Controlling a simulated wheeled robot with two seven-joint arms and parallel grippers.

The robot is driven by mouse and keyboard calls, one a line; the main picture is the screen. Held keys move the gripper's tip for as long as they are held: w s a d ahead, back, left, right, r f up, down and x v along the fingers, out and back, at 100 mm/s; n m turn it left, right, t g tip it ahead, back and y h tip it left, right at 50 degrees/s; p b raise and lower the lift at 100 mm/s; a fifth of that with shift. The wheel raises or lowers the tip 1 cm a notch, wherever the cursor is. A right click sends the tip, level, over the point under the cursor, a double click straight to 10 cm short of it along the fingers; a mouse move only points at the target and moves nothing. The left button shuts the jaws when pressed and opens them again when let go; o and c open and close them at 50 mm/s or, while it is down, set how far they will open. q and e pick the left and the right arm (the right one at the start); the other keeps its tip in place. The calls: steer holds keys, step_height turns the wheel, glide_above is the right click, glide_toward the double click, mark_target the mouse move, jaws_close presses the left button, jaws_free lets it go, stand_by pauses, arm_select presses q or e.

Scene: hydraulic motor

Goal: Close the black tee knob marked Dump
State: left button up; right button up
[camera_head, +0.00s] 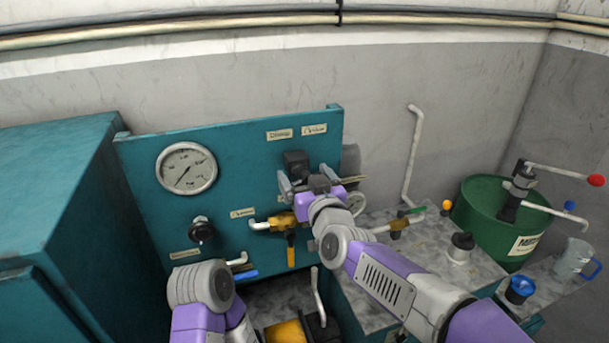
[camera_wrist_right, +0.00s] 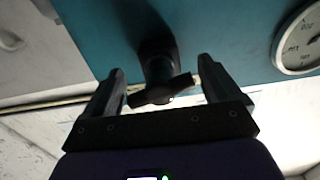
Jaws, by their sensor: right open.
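The black tee knob (camera_wrist_right: 163,92) sticks out from the teal panel (camera_head: 235,150) in the right wrist view, its crossbar lying between my right fingers. In the head view its black body (camera_head: 296,162) shows at the upper right of the panel, partly behind my gripper. A label (camera_head: 280,134) sits above it, its lettering too small to read surely. My right gripper (camera_head: 307,182) is open, one finger on each side of the knob. In the wrist view (camera_wrist_right: 161,78) gaps show between fingers and crossbar. My left arm shows low in the head view, but its gripper does not.
A pressure gauge (camera_head: 187,168) and another black knob (camera_head: 202,230) are on the panel's left. A green drum (camera_head: 485,215) and a glass jug (camera_head: 573,258) stand at the right.

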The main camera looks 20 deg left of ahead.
steer(key=shift+w+a, duration=0.15)
steer(key=shift+w, duration=0.1)
steer(key=c, duration=0.9)
steer(key=shift+f+m+b, duration=0.1)
steer(key=shift+m+b, duration=0.2)
steer(key=shift+m, duration=0.2)
steer(key=shift+c, duration=0.2)
steer(key=shift+m, duration=1)
steer(key=o, duration=0.9)
steer(key=shift+o, duration=0.2)
